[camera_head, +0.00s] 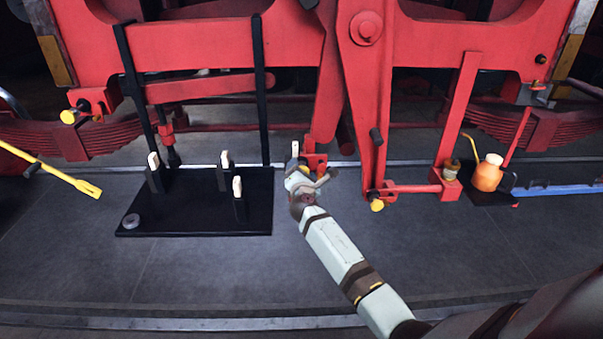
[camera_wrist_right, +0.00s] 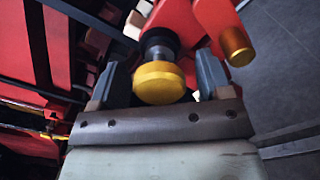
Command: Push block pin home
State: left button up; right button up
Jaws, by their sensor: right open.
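A pin with a yellow round head (camera_wrist_right: 159,84) and a dark collar sits in a red bracket in the right wrist view. In the wrist view my right gripper (camera_wrist_right: 161,78) is open, with one finger on each side of the yellow head. I cannot tell whether the fingers touch it. How deep the pin sits is hidden. My left gripper is not in view.
A second gold-ended pin (camera_wrist_right: 236,46) sits close on the right in the wrist view. A black mat (camera_head: 190,224) with several white-topped black pieces and a grey ring (camera_head: 131,221) lies left. An orange oil can (camera_head: 487,173) stands right. The grey floor in front is clear.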

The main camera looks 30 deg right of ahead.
jog(key=b+v, duration=0.1)
jog(key=v, duration=1.3)
jog(key=shift+d+f, duration=0.1)
jog(key=s+a+f+m+g+y+p, duration=0.2)
jog(key=s+a+f+m+y, duration=0.7)
jog(key=s+f, duration=0.45)
jog(key=s+a+f+m+g+y, duration=0.1)
jog(key=s+a+m, duration=0.3)
jog(key=s, duration=0.4)
jog(key=s+a+f+m+g+y+p, duration=0.1)
jog(key=s+a+m, duration=0.3)
jog(key=s, duration=0.4)
jog(key=shift+s+a+f+m+y, duration=0.3)
jog(key=shift+a+f+y, duration=0.2)
jog(key=shift+a+y, duration=0.35)
jog(key=shift+d, duration=0.1)
